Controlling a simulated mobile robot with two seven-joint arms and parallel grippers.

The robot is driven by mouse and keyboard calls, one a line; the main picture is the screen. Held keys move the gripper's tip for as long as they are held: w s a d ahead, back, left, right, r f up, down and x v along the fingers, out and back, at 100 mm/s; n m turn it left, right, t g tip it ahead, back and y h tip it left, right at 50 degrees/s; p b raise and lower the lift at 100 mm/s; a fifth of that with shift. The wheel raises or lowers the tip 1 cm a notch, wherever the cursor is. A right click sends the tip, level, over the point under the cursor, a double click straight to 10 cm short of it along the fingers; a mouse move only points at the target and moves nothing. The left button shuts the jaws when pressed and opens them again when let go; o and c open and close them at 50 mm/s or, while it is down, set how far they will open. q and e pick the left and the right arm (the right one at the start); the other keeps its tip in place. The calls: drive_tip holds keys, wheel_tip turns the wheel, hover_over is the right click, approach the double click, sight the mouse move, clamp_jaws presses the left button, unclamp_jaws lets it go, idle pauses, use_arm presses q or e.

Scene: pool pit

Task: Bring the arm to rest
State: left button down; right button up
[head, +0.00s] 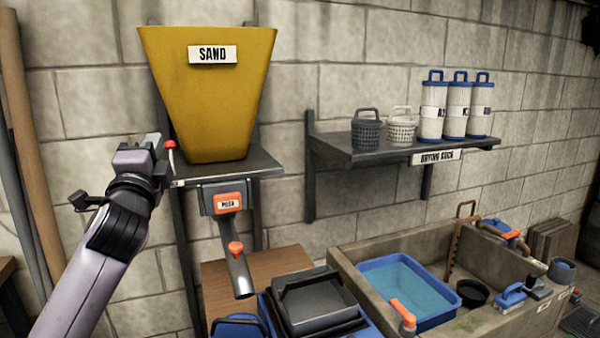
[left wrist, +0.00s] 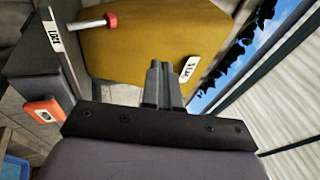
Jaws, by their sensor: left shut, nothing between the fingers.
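My left gripper (head: 150,150) is raised at the left, in front of the lower left side of the yellow SAND hopper (head: 220,110). In the left wrist view its two fingers (left wrist: 162,85) are together and hold nothing. A red-tipped lever (head: 171,150) sticks out close by its fingers in the head view. In the left wrist view the red-tipped lever (left wrist: 105,22) stands apart from the fingers, up and to the left. My right gripper is in neither view.
An orange-labelled box with a spout (head: 235,250) hangs below the hopper shelf. A drying rack (head: 400,148) holds baskets and white-and-blue cylinders. A stone trough (head: 345,280) holds a blue basin of water (head: 455,303). A dark tray (head: 315,305) stands at the front.

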use_arm(q)
drive_tip(key=s+d+f+n+g+h, duration=0.1)
drive_tip(key=s+d+f+g+h, duration=0.1)
drive_tip(key=f, duration=0.8)
drive_tip(key=s+d+f+n+g+h, duration=0.1)
drive_tip(key=s+d+f+n+g, duration=0.1)
drive_tip(key=f, duration=0.9)
drive_tip(key=s+d+f+n+g+h, duration=0.1)
drive_tip(key=s+d+f+h, duration=0.15)
drive_tip(key=f, duration=0.75)
drive_tip(key=s+d+f+n+g, duration=0.1)
drive_tip(key=s+f+n+g, duration=0.1)
drive_tip(key=s+f, duration=0.5)
drive_tip(key=s+d+f+n+g+h, duration=0.1)
drive_tip(key=s+f+n+g, duration=0.1)
drive_tip(key=s+f+n, duration=0.2)
drive_tip(key=s+d+f+n+g, duration=0.1)
drive_tip(key=s+f+n+g, duration=0.1)
drive_tip(key=s+f, duration=0.8)
drive_tip(key=s+n, duration=0.1)
drive_tip(key=s, duration=0.3)
drive_tip(key=shift+d+f+h, duration=0.25)
drive_tip(key=shift+f+h, duration=0.05)
drive_tip(key=shift+h, duration=0.05)
